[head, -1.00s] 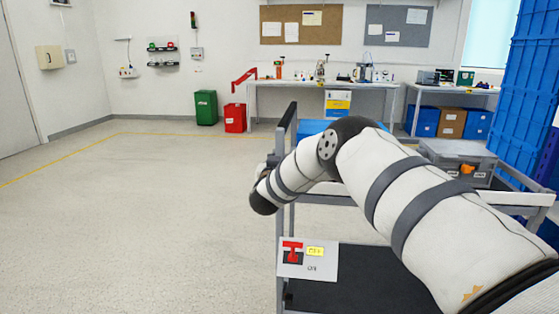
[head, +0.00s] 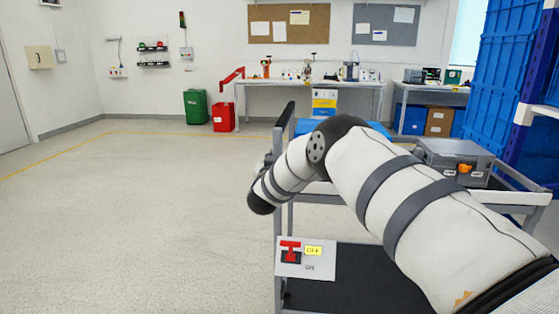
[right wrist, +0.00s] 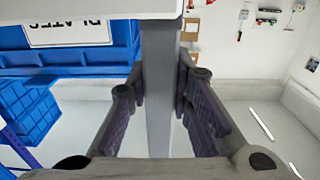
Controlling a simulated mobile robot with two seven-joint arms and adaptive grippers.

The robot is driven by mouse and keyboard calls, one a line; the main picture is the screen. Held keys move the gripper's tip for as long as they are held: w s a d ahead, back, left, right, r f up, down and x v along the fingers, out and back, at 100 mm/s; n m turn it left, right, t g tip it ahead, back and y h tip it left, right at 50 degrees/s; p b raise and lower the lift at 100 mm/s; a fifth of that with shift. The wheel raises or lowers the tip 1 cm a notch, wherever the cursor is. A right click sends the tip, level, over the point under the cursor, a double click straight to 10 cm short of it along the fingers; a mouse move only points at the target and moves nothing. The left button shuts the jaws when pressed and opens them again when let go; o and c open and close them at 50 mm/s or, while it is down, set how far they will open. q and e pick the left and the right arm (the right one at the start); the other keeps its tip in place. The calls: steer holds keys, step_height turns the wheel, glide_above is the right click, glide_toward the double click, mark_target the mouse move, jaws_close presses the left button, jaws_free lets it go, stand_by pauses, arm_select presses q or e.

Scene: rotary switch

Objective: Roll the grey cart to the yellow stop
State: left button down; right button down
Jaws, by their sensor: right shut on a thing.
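The grey cart (head: 279,225) stands at the lower right in the head view, with grey posts, a top tray and a dark lower shelf. My right gripper (head: 270,164) is at the cart's left upright, partly hidden by my arm. In the right wrist view its fingers (right wrist: 160,88) are shut around a grey post (right wrist: 160,60) of the cart. A yellow line (head: 55,157) runs along the floor at the left and back; I cannot tell whether it is the yellow stop. My left gripper is not in view.
A grey toolbox (head: 452,160) rides on the cart. A panel with a red switch (head: 290,251) hangs on its side. Blue shelving (head: 508,75) stands close at right. Green (head: 195,106) and red (head: 223,117) bins and a workbench (head: 310,84) line the back. The floor (head: 130,220) at left is clear.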

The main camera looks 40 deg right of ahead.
steer(key=shift+s+d+f, duration=0.1)
steer(key=shift+s+f, duration=0.05)
steer(key=shift+f, duration=0.1)
steer(key=c, duration=1.6)
jaws_free()
steer(key=shift+o, duration=0.9)
steer(key=shift+s+d+r, duration=0.1)
steer(key=v, duration=1.2)
